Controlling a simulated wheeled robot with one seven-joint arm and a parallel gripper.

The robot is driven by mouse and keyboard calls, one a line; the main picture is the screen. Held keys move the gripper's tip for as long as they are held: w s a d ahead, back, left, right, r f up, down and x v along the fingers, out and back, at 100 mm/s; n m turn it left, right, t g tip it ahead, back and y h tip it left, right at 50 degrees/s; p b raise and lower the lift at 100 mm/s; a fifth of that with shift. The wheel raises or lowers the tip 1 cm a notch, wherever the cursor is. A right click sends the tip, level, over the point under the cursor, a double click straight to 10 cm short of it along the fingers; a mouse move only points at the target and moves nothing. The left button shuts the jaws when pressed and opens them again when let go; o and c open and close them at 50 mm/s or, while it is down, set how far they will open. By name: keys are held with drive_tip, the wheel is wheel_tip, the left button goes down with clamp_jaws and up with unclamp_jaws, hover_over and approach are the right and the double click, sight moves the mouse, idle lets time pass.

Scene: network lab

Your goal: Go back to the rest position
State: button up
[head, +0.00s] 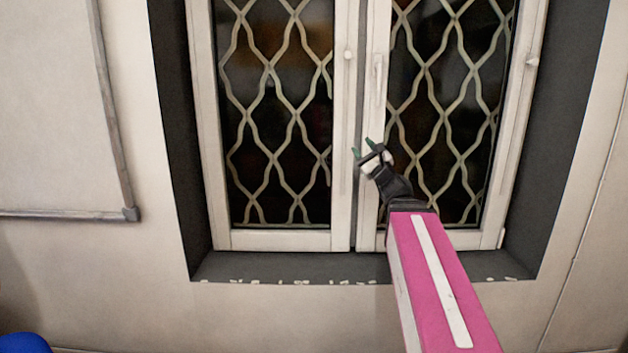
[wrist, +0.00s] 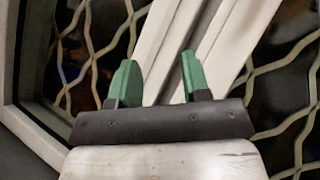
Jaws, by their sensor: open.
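My gripper (head: 364,148) is at the end of my pink arm, raised in front of the window in the head view. In the wrist view its two green fingertips (wrist: 156,78) stand apart with nothing between them, so it is open and empty. Behind the fingers is the white middle frame of the window (head: 345,130). I cannot tell how close the fingertips are to it.
The window has two panes with a wavy metal lattice (head: 270,110). A dark recess and sill (head: 290,267) surround it. A framed board (head: 55,110) hangs on the left wall. A blue object (head: 22,343) shows at the lower left corner.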

drive_tip(key=a+f+n+g, duration=0.3)
drive_tip(key=f+n+g, duration=0.15)
drive_tip(key=f, duration=0.35)
drive_tip(key=a+f+n+g, duration=0.4)
drive_tip(key=f+n, duration=0.1)
drive_tip(key=f, duration=0.3)
drive_tip(key=s+f+n+g+h, duration=0.2)
drive_tip(key=s+f+n+g, duration=0.1)
drive_tip(key=f, duration=0.6)
drive_tip(key=s+d+f+n+g+h, duration=0.1)
drive_tip(key=s+f+n+g+h, duration=0.1)
drive_tip(key=f, duration=0.7)
drive_tip(key=s+d+f+n+g+h, duration=0.1)
drive_tip(key=s+f+n+g+h, duration=0.2)
drive_tip(key=f, duration=0.6)
drive_tip(key=shift+s+n+g, duration=0.45)
drive_tip(key=shift+s+g, duration=0.05)
drive_tip(key=shift+g, duration=0.05)
drive_tip(key=s+d+f+n+g+h, duration=0.3)
drive_tip(key=s+d+f+h, duration=0.2)
drive_tip(key=f, duration=0.3)
drive_tip(key=shift+s+d+f+n, duration=0.15)
drive_tip(key=shift+s+d+n, duration=0.15)
drive_tip(key=shift+s+d, duration=0.45)
drive_tip(key=shift+w+d, duration=0.1)
